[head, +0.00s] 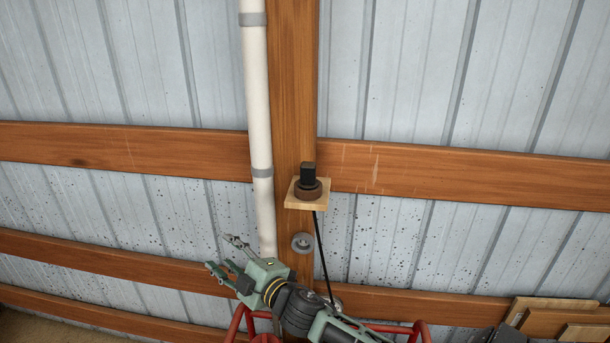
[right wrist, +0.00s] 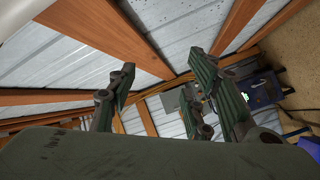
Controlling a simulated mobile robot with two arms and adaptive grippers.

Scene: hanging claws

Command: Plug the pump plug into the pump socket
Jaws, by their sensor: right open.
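A black upright plug-like piece (head: 308,174) stands in a dark brown round base (head: 307,190) on a small wooden shelf (head: 293,204) fixed to the wooden post. A black cable (head: 321,250) runs down from under the shelf. Below the shelf, a round grey fitting (head: 302,242) with a recessed centre is on the post; it looks like a socket. My right gripper (head: 219,254) is open and empty, left of the post and lower than the shelf, pointing left, away from both. Its spread fingers also show in the right wrist view (right wrist: 165,75). My left gripper is out of view.
A white pipe (head: 258,110) runs down the post's left side. Wooden rails cross the corrugated wall. Red tubing (head: 238,322) shows below my right arm. Wooden boards (head: 555,315) lie at lower right. The right wrist view shows a dark blue box (right wrist: 263,92).

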